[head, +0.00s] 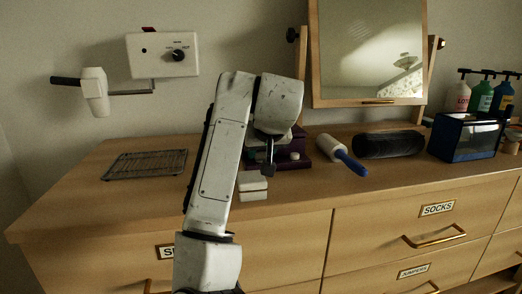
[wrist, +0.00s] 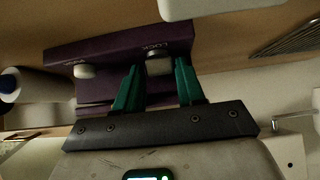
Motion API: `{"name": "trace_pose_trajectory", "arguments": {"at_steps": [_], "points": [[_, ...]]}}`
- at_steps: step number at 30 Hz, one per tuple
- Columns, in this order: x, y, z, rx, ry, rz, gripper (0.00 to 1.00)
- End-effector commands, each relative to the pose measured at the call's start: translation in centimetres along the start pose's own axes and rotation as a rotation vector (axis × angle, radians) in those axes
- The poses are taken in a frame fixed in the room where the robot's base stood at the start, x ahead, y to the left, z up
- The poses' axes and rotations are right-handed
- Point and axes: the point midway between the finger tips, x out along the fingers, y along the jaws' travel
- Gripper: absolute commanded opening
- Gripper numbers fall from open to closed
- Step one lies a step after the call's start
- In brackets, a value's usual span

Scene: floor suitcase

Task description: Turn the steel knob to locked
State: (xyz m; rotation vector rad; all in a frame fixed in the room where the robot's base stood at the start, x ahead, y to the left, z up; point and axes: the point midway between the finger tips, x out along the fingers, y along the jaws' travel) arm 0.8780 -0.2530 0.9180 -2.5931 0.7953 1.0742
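A purple box (head: 293,148) stands on the dresser top, partly hidden behind my arm in the head view. In the wrist view the box (wrist: 118,48) shows two knobs on one face. The steel knob (wrist: 159,63) lies between the green fingertips of my gripper (wrist: 157,82), with a small gap on each side. A white knob (wrist: 84,71) sits beside it. In the head view my gripper is mostly hidden by my arm at the box.
A white block (head: 252,186) lies in front of the box. A wire rack (head: 145,163) is at left, a lint roller (head: 342,154) and a dark cylinder (head: 388,144) at right. A mirror (head: 368,50) stands behind. A wall-mounted dryer (head: 95,92) hangs at left.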

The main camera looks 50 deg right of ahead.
Motion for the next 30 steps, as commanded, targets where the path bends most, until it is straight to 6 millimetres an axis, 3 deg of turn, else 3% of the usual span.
{"name": "trace_pose_trajectory", "arguments": {"at_steps": [11, 30], "points": [[-0.01, 0.0, 0.01, 0.0, 0.0, 0.0, 0.02], [-0.01, -0.3, -0.05, 0.184, -0.003, 0.185, 0.01]]}}
